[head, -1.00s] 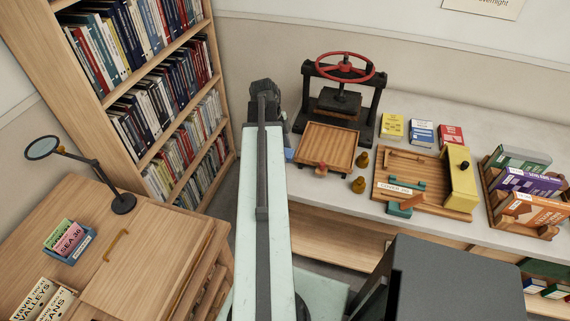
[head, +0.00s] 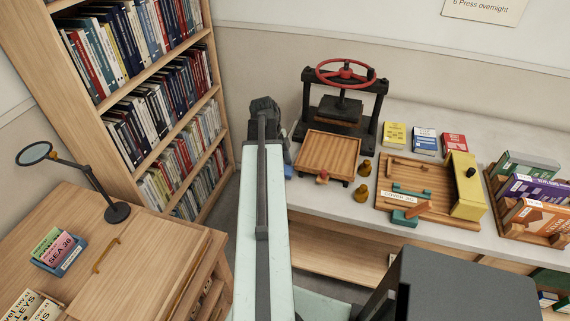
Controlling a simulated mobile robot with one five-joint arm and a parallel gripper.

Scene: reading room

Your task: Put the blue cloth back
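My arm reaches away from me, and its dark end with my gripper (head: 265,112) is beside the left end of the grey counter. The fingers are hidden behind the arm, so I cannot see whether they hold anything. A small blue patch (head: 288,171) shows just right of the arm, at the counter's left end. I cannot tell whether it is the blue cloth. No other cloth is clearly visible. A blue and white packet (head: 424,141) stands on the counter between a yellow packet (head: 395,134) and a red packet (head: 454,144).
A black press (head: 343,102) with a red wheel stands behind a wooden tray (head: 328,152). Two brass knobs, a wooden board (head: 383,200) with tools and a yellow block, and a book rack (head: 497,205) stand to the right. A bookcase and wooden desk (head: 150,235) flank my arm's left.

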